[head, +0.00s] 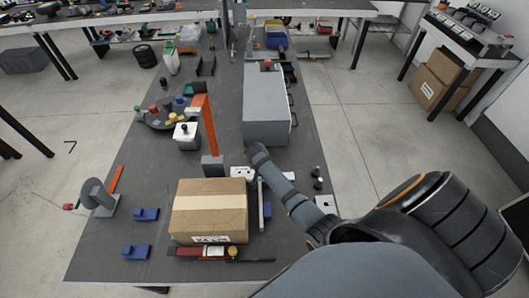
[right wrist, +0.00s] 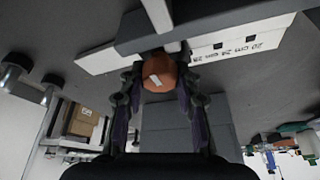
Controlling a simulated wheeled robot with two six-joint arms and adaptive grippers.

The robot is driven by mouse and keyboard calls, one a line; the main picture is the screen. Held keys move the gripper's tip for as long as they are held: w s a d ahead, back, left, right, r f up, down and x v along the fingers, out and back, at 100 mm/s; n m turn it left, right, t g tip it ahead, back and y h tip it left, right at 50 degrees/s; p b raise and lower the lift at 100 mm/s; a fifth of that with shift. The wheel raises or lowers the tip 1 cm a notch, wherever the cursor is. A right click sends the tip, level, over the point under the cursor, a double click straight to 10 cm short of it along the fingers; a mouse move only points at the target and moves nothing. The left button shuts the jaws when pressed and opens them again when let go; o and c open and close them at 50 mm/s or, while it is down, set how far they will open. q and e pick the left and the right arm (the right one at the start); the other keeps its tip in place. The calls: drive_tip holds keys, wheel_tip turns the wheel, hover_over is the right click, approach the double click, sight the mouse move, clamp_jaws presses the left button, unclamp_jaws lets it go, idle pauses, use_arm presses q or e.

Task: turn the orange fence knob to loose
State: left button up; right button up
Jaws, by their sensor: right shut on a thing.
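The orange fence knob (right wrist: 158,74) shows in the right wrist view, with a small pale mark on its face. It sits below a grey bar, beside a white strip (right wrist: 235,47) with a printed scale. My right gripper (right wrist: 160,82) is shut on the knob, with one finger on each side of it. In the head view my right arm reaches in from the right and its gripper (head: 253,153) is over the table near a white plate (head: 241,173). The knob is hidden there behind the gripper. My left gripper is not in view.
A cardboard box (head: 209,207) stands left of my arm. An orange upright (head: 206,122) on a grey base is close to the gripper. A large grey case (head: 266,118) stands behind it. Small black-topped cylinders (head: 317,177) stand to the right.

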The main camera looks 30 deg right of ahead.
drive_tip(key=shift+r+n+p, duration=0.2)
drive_tip(key=shift+n+p, duration=0.7)
drive_tip(key=shift+p, duration=0.05)
drive_tip(key=shift+n+t+y+p, duration=0.5)
drive_tip(key=shift+n+t+p, duration=0.1)
drive_tip(key=shift+n+p, duration=0.55)
clamp_jaws()
drive_tip(key=shift+n+y+p, duration=0.5)
drive_tip(key=shift+n+p, duration=0.05)
drive_tip(key=shift+n, duration=0.6)
unclamp_jaws()
drive_tip(key=shift+f+n+t+y+p, duration=0.15)
drive_tip(key=shift+n+t+y+p, duration=0.25)
drive_tip(key=shift+n, duration=0.8)
drive_tip(key=o, duration=1.2)
drive_tip(key=shift+c, duration=0.2)
